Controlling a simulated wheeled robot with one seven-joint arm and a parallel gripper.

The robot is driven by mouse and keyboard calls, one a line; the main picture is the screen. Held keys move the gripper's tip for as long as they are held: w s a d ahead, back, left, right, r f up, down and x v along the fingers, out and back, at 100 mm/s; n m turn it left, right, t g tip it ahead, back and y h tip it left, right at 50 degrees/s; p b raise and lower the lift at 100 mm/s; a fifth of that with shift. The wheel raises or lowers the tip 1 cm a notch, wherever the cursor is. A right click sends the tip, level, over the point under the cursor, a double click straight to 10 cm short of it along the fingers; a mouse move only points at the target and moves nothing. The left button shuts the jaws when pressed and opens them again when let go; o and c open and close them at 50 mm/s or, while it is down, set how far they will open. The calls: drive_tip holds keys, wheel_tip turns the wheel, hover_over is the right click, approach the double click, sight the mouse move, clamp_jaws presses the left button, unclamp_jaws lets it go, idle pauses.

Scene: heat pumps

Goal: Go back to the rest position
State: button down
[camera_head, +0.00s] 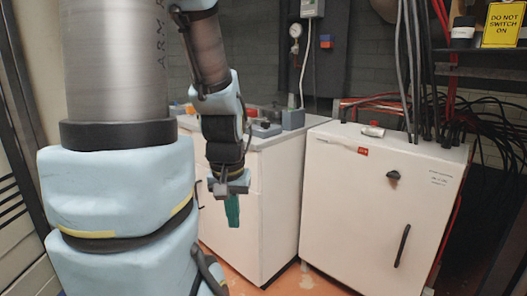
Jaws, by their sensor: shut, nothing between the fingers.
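My gripper (231,209) hangs at the end of my arm, left of the middle of the picture, with teal fingers pointing down. The fingers are together and hold nothing. It is in front of the white cabinet with the grey top (262,215), and I cannot tell the exact gap between them. My large arm links, padded in light blue, fill the left of the view and hide what stands behind them.
A white box with a black handle (372,200) stands to the right, with black cables (410,75) rising from its top. Small items lie on the grey cabinet top. Some orange floor (305,282) shows at the bottom.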

wheel_tip(320, 180, up, 11)
drive_tip(key=p, duration=0.9)
drive_tip(key=shift+p, duration=0.35)
